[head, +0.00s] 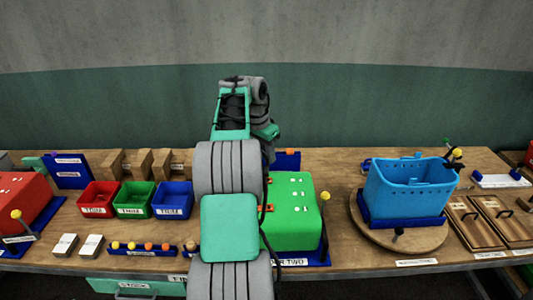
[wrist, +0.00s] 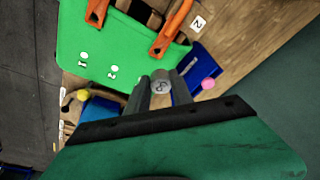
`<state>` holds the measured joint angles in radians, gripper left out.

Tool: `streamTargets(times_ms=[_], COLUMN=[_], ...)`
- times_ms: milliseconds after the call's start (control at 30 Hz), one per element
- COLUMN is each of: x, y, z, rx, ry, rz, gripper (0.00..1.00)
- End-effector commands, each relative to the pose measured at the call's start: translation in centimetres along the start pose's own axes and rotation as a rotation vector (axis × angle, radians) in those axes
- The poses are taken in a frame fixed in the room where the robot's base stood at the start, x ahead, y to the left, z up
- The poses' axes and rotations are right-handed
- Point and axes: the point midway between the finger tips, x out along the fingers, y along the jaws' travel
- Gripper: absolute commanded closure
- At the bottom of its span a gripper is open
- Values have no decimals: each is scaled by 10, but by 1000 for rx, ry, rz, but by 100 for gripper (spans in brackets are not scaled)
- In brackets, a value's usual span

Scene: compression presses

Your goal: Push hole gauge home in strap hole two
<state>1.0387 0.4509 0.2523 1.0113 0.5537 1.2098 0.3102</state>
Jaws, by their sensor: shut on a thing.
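In the wrist view, my gripper (wrist: 160,84) is shut on a grey round-ended piece with a dark mark on its face, which I take to be the hole gauge (wrist: 160,87). It is beside the edge of a green box (wrist: 120,52) with two orange straps (wrist: 172,28) across its far part. White dots show on the box face. I cannot tell whether the gauge touches the box or sits in a hole. In the head view the green box (head: 290,210) stands right of my arm, which hides my gripper and the gauge.
A blue base (wrist: 200,68) with a pink ball (wrist: 208,83) lies close right of the gripper; a yellow ball (wrist: 82,94) is left. A blue basket (head: 410,190) stands on a round board at right. Red, green and blue bins (head: 172,197) stand left.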

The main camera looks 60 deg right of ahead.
Motion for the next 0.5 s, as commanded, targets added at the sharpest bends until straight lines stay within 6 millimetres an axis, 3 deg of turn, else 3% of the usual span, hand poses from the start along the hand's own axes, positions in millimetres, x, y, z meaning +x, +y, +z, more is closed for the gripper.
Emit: streamTargets(times_ms=[167,500], x=[1,37], y=[0,0], z=[4,13], rx=[-1,-3], ry=[0,0], rz=[0,-1], gripper=[100,100])
